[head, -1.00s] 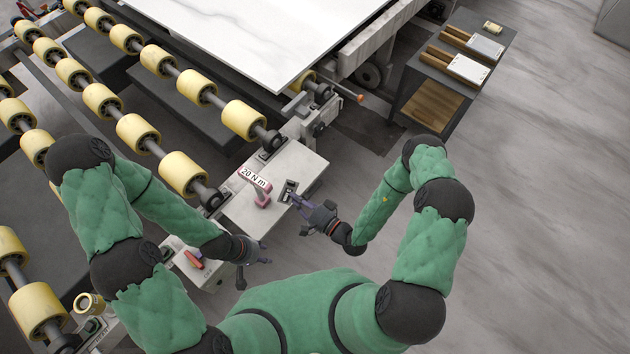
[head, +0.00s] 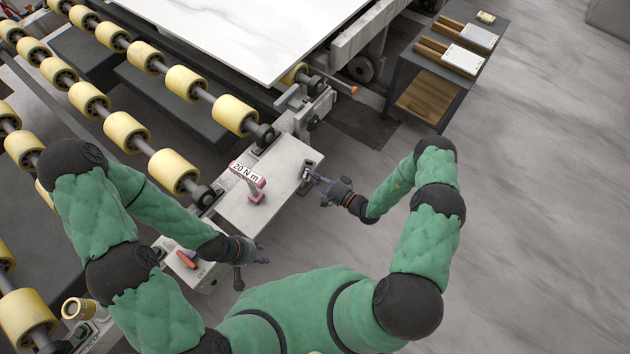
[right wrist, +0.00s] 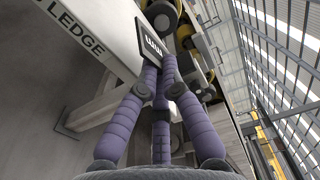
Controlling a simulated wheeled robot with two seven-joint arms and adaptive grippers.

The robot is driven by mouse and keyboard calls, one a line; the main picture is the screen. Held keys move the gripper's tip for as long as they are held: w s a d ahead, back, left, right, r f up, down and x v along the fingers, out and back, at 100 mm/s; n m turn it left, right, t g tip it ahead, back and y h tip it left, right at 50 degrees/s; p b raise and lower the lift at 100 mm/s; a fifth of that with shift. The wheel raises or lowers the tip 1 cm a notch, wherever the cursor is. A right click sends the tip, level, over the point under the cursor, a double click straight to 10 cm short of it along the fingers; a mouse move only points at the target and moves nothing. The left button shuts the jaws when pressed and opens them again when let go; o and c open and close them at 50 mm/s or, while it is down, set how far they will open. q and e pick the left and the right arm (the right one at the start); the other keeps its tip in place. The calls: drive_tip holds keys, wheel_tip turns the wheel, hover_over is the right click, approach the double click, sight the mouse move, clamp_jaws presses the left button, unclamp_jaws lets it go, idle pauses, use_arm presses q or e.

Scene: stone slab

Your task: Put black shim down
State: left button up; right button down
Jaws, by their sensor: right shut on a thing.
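The black shim (head: 305,168) is a small dark plate at the right edge of the pale ledge in the head view. In the right wrist view the black shim (right wrist: 153,40) shows white marks on its face, at the tips of the purple fingers. My right gripper (head: 313,177) is shut on it; the right wrist view also shows the gripper (right wrist: 157,70). I cannot tell whether the shim touches the ledge (head: 262,208). My left gripper (head: 262,255) is empty, with its fingers apart, near the ledge's front end.
Yellow rollers (head: 174,171) run along the left. A white slab (head: 260,35) lies behind. A dark side table (head: 460,80) stands back right.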

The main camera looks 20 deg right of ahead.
drive_tip(key=shift+d+f+b, duration=0.1)
drive_tip(key=shift+f+b, duration=0.3)
drive_tip(key=shift+f, duration=1.3)
drive_tip(key=shift+f, duration=0.1)
drive_tip(key=c, duration=1.4)
unclamp_jaws()
